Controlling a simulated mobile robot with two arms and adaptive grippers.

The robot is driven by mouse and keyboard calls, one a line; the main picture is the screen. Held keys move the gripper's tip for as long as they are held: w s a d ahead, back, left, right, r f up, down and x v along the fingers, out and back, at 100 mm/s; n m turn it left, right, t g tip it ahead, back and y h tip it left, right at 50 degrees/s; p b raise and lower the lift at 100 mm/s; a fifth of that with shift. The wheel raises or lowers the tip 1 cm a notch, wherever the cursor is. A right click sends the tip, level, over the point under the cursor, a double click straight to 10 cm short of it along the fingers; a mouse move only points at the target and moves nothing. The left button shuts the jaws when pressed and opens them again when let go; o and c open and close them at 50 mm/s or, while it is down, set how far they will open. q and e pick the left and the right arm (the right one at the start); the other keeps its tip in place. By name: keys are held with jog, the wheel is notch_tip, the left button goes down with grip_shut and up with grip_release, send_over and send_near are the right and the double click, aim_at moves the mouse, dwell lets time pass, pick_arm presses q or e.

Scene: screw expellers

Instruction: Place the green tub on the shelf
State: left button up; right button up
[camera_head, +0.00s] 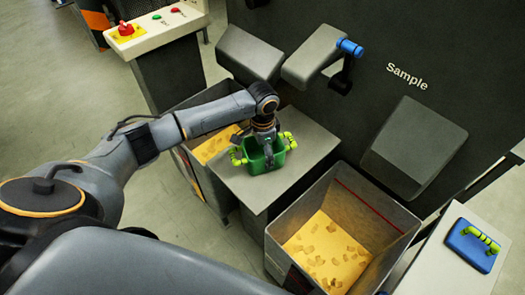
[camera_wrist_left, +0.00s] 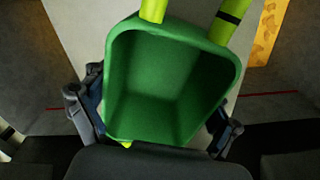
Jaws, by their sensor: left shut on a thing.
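The green tub (camera_head: 257,160) with yellow-green handles is at the grey shelf (camera_head: 308,153) between two bins, below the chutes. I cannot tell whether its base touches the shelf. My left gripper (camera_head: 267,145) comes down on the tub from above and is shut on it. In the left wrist view the tub (camera_wrist_left: 170,75) is open side up and looks empty, with the gripper's fingers (camera_wrist_left: 158,125) on both sides of it. My right gripper is not in view.
A grey bin (camera_head: 384,213) with brown pieces on a yellow bottom stands right of the shelf. Another bin (camera_head: 190,161) stands to its left. A blue-handled valve (camera_head: 349,48) sticks out above. A blue lid (camera_head: 470,246) with a yellow-green handle lies on a white surface at the right.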

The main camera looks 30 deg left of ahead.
pick_arm(q)
jog(key=shift+f, duration=0.1)
jog(key=o, duration=1)
notch_tip(320, 180, up, 12)
jog(key=shift+s, duration=0.1)
dwell(0.4)
